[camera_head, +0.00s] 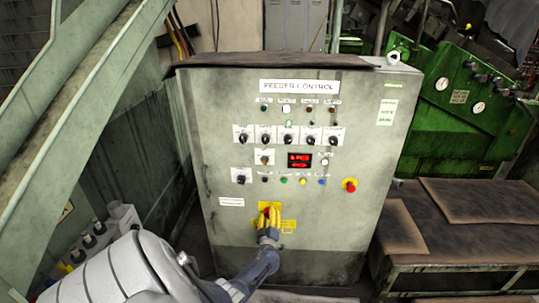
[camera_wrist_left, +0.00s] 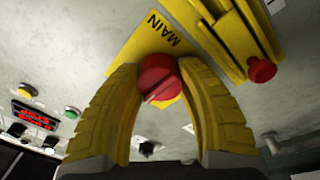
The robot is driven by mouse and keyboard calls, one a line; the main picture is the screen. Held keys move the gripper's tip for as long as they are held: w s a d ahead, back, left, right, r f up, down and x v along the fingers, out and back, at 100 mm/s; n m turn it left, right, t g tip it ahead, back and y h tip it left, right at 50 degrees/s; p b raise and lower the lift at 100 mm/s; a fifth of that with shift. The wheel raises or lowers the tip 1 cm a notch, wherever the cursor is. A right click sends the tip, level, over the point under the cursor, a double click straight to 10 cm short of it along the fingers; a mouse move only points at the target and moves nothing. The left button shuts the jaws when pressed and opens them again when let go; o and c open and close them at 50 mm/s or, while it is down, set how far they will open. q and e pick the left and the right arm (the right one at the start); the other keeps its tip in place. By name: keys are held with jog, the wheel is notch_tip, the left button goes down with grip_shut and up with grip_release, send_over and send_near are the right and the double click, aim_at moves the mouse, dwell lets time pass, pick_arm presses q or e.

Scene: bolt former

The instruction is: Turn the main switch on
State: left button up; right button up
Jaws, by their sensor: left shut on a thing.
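The main switch is a red knob on a yellow plate (camera_wrist_left: 140,45) marked MAIN, seen close up in the left wrist view. My left gripper (camera_wrist_left: 160,72) has yellow ribbed fingers, one on each side of the red knob (camera_wrist_left: 157,84), shut on it. The knob's raised grip bar lies at a slant. In the head view my left gripper (camera_head: 268,220) is at the low middle of the grey FEEDER CONTROL cabinet (camera_head: 225,130) and hides most of the switch. My right gripper is in neither view.
A red button (camera_wrist_left: 262,70) on yellow hardware sits beside the switch. Above are a row of coloured buttons, a lit red display (camera_head: 300,160), several black knobs and a red emergency button (camera_head: 350,185). A green machine (camera_head: 440,140) and a brown-topped table (camera_head: 470,200) stand at right.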

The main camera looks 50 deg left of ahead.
pick_arm(q)
jog(key=shift+m, duration=0.4)
jog(key=o, duration=1.3)
jog(key=v, duration=1.2)
